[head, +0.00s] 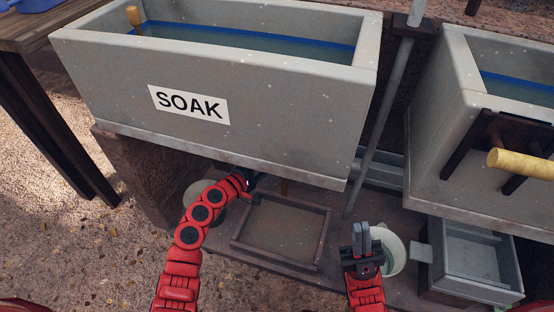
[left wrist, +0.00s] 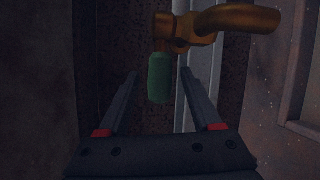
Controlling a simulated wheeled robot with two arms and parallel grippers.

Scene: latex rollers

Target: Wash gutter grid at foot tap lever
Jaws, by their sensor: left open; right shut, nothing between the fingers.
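My left gripper (head: 251,183) reaches under the front edge of the soak trough, which partly hides it. In the left wrist view its two fingers (left wrist: 162,98) are open. A green rounded handle (left wrist: 160,78) hangs below a brass tap (left wrist: 205,28) and shows between the fingers; I cannot tell if they touch it. A shallow framed tray (head: 282,228) lies on the floor below the trough, right of my left arm. I cannot make out a separate grid in it. My right gripper (head: 362,238) is shut and empty, in front of a pale bucket (head: 392,250).
The concrete trough marked SOAK (head: 290,115) overhangs the low space. A metal pole (head: 380,120) stands right of it. A second trough (head: 430,120) with a yellow roller (head: 522,164) and a grey open box (head: 470,262) are at the right. A wooden table (head: 40,38) stands at the left.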

